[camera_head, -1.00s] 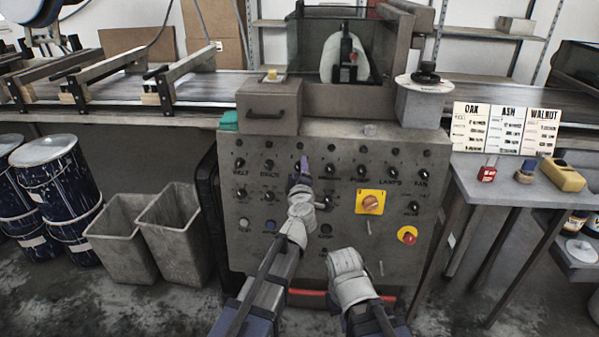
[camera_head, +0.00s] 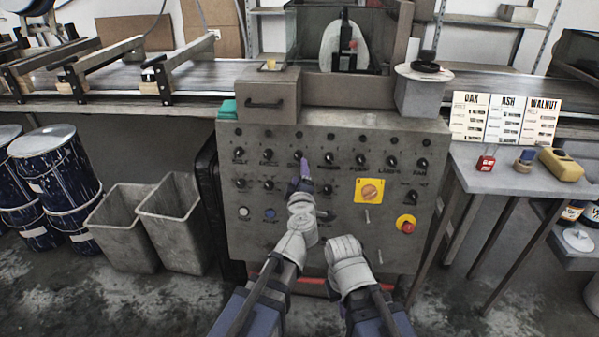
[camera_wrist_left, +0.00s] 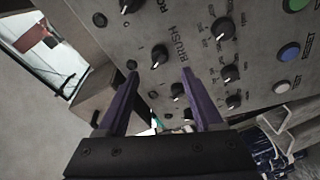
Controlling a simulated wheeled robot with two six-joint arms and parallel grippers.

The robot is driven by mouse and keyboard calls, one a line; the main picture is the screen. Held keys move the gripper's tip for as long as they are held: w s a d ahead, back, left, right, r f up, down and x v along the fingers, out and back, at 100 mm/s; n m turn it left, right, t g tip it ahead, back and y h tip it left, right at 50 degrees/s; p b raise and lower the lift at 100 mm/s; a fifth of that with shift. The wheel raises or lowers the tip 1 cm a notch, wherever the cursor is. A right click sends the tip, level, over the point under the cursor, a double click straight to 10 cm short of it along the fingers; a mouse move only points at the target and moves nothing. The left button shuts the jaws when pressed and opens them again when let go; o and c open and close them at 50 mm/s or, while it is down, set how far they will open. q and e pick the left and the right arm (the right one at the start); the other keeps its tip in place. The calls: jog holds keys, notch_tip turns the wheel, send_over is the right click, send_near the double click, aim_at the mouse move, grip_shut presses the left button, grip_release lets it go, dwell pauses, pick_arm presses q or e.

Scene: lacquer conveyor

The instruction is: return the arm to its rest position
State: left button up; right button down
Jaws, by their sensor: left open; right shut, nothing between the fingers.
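My left arm reaches up in front of the grey control panel (camera_head: 330,232). Its purple-fingered gripper (camera_head: 303,168) is at the panel's upper knob row, just below the third knob from the left. In the left wrist view the two fingers (camera_wrist_left: 160,76) are spread apart with nothing between them. The panel and the "BRUSH" label lie beyond them. Whether a fingertip touches a knob I cannot tell. My right arm's pale wrist is low before the panel, right of the left arm; its gripper fingers are hidden.
A yellow-backed rotary switch (camera_head: 369,191) and a red button (camera_head: 406,224) are at the panel's right. Two grey bins (camera_head: 122,237) and blue drums (camera_head: 60,180) stand left. A side table (camera_head: 490,176) stands right. The conveyor (camera_head: 110,78) runs behind.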

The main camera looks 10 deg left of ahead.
pick_arm(q)
jog(key=d+r+m+h, duration=0.1)
jog(key=d+m+h, duration=0.4)
jog(key=m+h, duration=0.15)
jog(key=s+d+f+m+g+h, duration=0.3)
jog(key=s+f+m+g, duration=0.25)
jog(key=f+m, duration=0.25)
jog(key=s+a+f+g+y, duration=0.7)
jog(key=s+a+f+g, duration=0.4)
jog(key=s+a+f, duration=0.45)
jog(key=s+d+r+m+y, duration=0.1)
jog(key=s+d+r+m, duration=0.1)
jog(key=s+d+m, duration=0.55)
notch_tip(320, 180, up, 29)
jog(key=w+d+n+p, duration=0.1)
jog(key=d+n+p, duration=0.1)
jog(key=p, duration=2.7)
jog(key=shift+w+r+n+g, duration=0.15)
jog(key=shift+r+n+g, duration=0.05)
jog(key=shift+n+g, duration=0.2)
